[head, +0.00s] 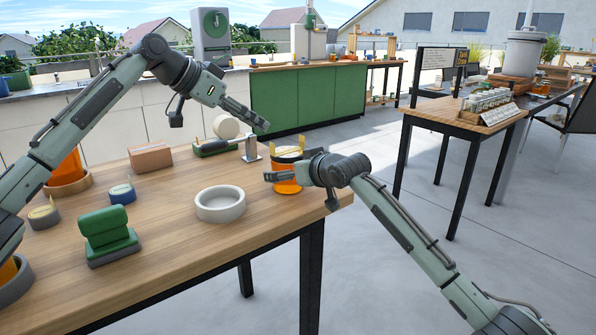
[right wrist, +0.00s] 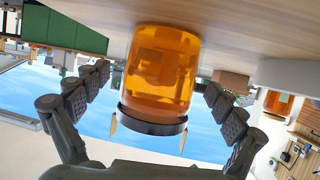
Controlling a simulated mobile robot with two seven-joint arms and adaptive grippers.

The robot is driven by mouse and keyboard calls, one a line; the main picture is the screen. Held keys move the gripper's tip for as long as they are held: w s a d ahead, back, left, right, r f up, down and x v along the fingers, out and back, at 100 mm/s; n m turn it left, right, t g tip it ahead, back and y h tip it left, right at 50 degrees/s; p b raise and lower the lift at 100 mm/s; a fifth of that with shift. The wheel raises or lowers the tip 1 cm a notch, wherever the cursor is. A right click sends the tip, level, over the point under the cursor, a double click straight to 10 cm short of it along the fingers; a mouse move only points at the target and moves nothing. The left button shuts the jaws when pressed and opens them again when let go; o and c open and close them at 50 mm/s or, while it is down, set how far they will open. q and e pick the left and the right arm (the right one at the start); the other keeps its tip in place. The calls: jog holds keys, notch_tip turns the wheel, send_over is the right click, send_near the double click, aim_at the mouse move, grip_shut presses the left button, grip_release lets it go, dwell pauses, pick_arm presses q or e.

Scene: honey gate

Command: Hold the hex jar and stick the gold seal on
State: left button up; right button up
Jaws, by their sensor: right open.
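The orange jar (head: 287,187) with a dark lid stands near the table's right edge in the head view. My right gripper (head: 270,177) is at the jar; in the right wrist view its open fingers lie on either side of the jar (right wrist: 160,75), with gaps showing. The jar looks inverted in that view, with small pale points by its lid. My left gripper (head: 262,122) is in the air above the table's back edge, near a small metal stand (head: 250,150); its finger gap is not clear. I cannot make out a gold seal on the jar.
A white ring dish (head: 220,215), a green block tool (head: 110,240), a brown box (head: 150,157) and a green roll holder (head: 215,147) with a cream roll (head: 226,126) stand on the wooden table. Two small round pots are at left. The front right tabletop is clear.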

jog(key=shift+x, duration=0.8)
jog(key=shift+c, duration=0.5)
jog(key=c, duration=0.8)
jog(key=c, duration=0.3)
jog(key=c, duration=0.6)
